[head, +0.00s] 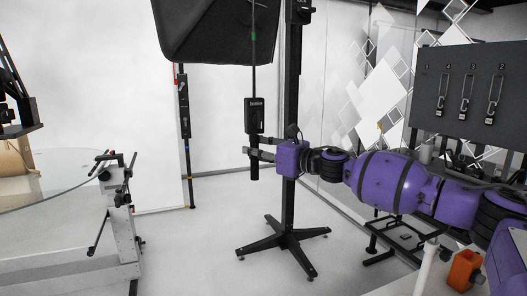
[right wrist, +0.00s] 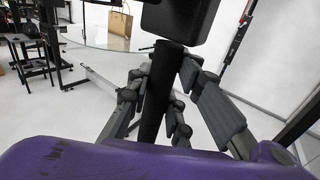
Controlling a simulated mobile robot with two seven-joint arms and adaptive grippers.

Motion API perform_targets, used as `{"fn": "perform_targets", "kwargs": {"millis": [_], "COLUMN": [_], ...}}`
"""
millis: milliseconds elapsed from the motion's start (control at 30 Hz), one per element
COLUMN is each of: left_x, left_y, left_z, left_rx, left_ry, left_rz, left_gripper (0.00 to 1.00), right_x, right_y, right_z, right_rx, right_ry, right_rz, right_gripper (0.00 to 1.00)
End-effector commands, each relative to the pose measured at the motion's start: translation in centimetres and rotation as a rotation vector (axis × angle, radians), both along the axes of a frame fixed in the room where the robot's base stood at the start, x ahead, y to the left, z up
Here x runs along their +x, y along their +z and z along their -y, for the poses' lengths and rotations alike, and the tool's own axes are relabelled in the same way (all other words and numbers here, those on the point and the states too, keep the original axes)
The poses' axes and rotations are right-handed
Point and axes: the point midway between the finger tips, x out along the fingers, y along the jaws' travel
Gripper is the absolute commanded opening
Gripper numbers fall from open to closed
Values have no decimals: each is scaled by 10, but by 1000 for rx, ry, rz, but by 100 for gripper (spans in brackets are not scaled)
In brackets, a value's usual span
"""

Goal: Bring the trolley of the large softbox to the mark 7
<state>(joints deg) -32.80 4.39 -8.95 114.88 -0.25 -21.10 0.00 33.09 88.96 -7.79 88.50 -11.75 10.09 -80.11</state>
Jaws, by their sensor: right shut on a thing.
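The large black softbox (head: 205,38) hangs at the top of the head view, cut off by its edge. A thin rod beside it runs down to a black control box (head: 254,115) with a dark grip (head: 255,172) below. My right gripper (head: 254,151) is shut on this grip, which hangs upright. In the right wrist view the fingers close around the dark grip (right wrist: 157,98), below the control box (right wrist: 180,20). The trolley and the mark 7 are not seen in these views. My left gripper is not in view.
A black column on a star-shaped foot (head: 283,238) stands just behind my right gripper. A slim pole (head: 186,140) stands left of it. A turntable with a glass top (head: 55,183) and grey frame is at left. Pale floor lies between.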

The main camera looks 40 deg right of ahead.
Motion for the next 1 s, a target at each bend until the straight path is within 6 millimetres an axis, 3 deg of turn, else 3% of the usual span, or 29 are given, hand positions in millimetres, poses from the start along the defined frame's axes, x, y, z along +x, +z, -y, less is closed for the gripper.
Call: {"fn": "perform_targets", "kwargs": {"millis": [267, 300, 433, 767, 1000], "left_x": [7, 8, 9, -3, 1], "left_y": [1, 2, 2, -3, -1], "left_z": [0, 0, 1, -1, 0], "left_rx": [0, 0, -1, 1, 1], "left_ry": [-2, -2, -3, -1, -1], "left_rz": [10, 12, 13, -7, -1], "left_gripper": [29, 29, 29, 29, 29], "right_x": [0, 0, 0, 0, -13], "right_y": [-4, -4, -3, -2, -4], "right_z": [3, 3, 3, 3, 7], "right_rx": [-3, -3, -3, -2, -2], "right_ry": [-7, -7, -8, -7, -8], "right_rz": [-5, -5, -4, -3, -7], "right_gripper": [0, 23, 39, 39, 39]}}
